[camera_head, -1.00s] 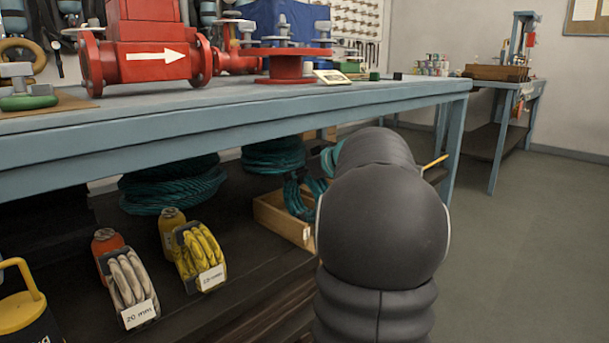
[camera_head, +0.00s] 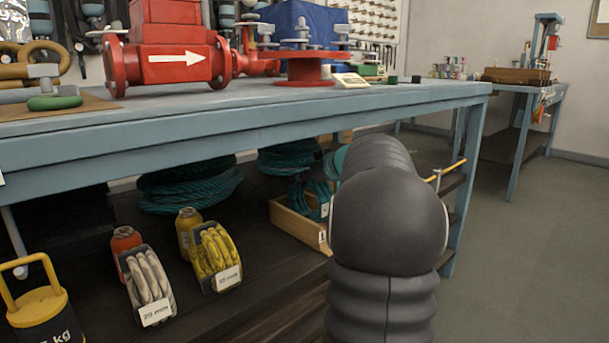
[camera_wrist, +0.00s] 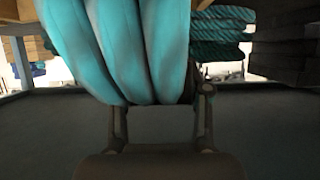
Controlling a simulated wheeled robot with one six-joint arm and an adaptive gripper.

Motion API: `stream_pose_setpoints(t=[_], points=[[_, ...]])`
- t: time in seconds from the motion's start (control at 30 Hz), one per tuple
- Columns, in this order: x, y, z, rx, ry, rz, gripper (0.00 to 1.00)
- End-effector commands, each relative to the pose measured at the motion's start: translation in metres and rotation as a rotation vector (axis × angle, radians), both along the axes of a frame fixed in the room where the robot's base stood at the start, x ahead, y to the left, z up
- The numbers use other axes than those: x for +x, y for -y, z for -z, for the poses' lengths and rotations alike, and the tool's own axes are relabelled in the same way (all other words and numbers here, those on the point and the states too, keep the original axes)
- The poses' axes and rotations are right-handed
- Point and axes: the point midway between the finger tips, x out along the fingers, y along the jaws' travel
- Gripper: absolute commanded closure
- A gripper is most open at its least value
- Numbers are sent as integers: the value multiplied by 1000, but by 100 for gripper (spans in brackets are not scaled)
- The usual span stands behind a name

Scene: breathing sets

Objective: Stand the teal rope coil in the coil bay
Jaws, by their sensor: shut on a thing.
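The teal rope coil (camera_wrist: 125,45) fills the upper left of the wrist view, with its strands hanging between the fingers. My gripper (camera_wrist: 163,115) is shut on it. In the head view my dark arm hides the gripper; a bit of teal rope (camera_head: 338,160) shows at the arm's left edge, probably the held coil. A wooden box (camera_head: 296,232) with a label stands on the lower shelf, partly behind my arm, with teal loops (camera_head: 308,198) inside. I cannot tell which place is the coil bay.
A white coil (camera_head: 148,282) and a yellow coil (camera_head: 215,254) stand in labelled holders on the shelf (camera_head: 265,270). Large dark teal coils (camera_head: 190,188) sit behind. The blue bench edge (camera_head: 240,128) runs above. A yellow-handled weight (camera_head: 42,305) is at the lower left. Floor is clear at right.

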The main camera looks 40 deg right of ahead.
Motion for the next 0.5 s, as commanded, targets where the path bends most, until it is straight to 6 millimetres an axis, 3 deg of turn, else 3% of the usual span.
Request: stream_pose_setpoints(t=[0.27,0.3,0.4,0.5], points=[[0,0,0,0,2,1,100],[0,0,0,0,2,1,50],[0,0,0,0,2,1,25],[0,0,0,0,1,1,23]])
